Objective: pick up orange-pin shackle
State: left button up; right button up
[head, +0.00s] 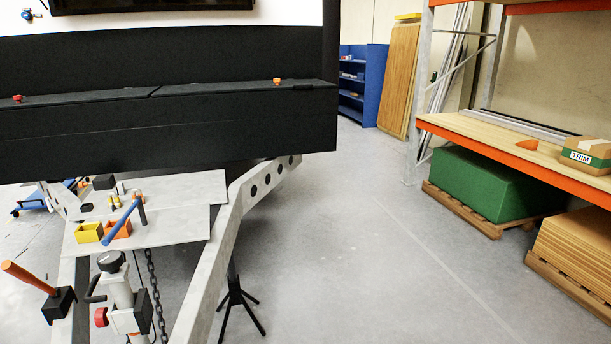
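A small orange piece (277,81) sits on the black ledge near its right end. It is too small for me to tell whether it is the orange-pin shackle. A small red piece (18,98) sits on the same ledge at the far left. I cannot make out a shackle for sure anywhere in the head view. Neither of my grippers is in view.
The black locker (200,130) stands behind the grey chassis frame (222,235). A yellow bin (88,233), an orange bin (118,229) and tools lie on grey plates. A jockey wheel post (120,290) rises in front. Open floor (370,250) lies to the right, before orange shelving (480,140).

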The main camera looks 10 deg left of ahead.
aim_at(136, 190)
jog(key=i+l+u, duration=0.2)
jog(key=i, duration=0.35)
jog(key=i+l+u, duration=0.2)
jog(key=i, duration=0.4)
jog(key=i+l+u, duration=0.2)
jog(key=i+l, duration=0.2)
jog(key=i, duration=0.1)
